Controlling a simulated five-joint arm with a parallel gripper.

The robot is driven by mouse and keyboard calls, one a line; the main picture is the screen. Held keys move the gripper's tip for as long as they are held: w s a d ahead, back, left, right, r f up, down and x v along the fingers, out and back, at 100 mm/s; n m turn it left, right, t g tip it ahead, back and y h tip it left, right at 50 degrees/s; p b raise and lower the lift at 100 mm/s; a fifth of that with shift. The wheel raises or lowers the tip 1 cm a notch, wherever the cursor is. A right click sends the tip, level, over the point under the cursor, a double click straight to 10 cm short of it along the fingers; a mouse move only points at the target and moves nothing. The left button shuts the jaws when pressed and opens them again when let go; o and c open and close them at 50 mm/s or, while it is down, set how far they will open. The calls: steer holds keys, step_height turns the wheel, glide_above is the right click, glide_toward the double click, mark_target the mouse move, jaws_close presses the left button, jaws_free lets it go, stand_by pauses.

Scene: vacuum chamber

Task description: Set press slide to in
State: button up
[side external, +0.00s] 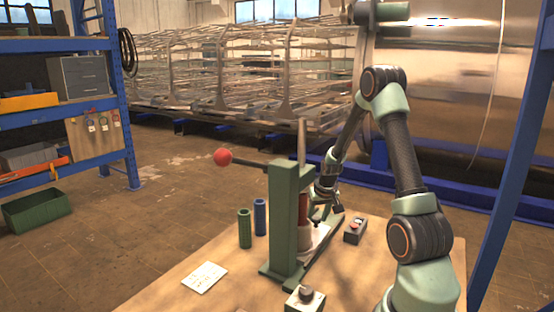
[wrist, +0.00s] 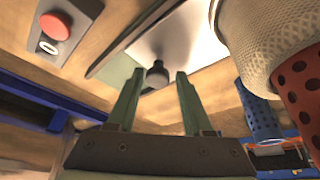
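The green press (side external: 284,222) stands on the wooden table, with a lever ending in a red ball (side external: 222,157). At its base is a pale slide plate (side external: 312,238), partly hidden by the press column; it also shows in the wrist view (wrist: 185,38). A dark knob (wrist: 157,76) stands on the slide. My gripper (wrist: 160,74) is open, with its two green fingers apart and the knob showing between their tips; contact cannot be told. In the side view my gripper (side external: 325,208) is low behind the press, partly hidden.
A red-button box (side external: 354,229) sits right of the press; its button (wrist: 54,26) shows in the wrist view. Green (side external: 244,228) and blue (side external: 260,217) cylinders stand left. A white card (side external: 204,277) and a knobbed box (side external: 305,298) lie in front. A red perforated cylinder (wrist: 298,92) is close at right.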

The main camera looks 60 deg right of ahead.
steer(key=shift+o, duration=0.4)
steer(key=shift+d, duration=0.1)
step_height(320, 180, up, 10)
steer(key=shift+s+a, duration=0.35)
steer(key=shift+a, duration=0.1)
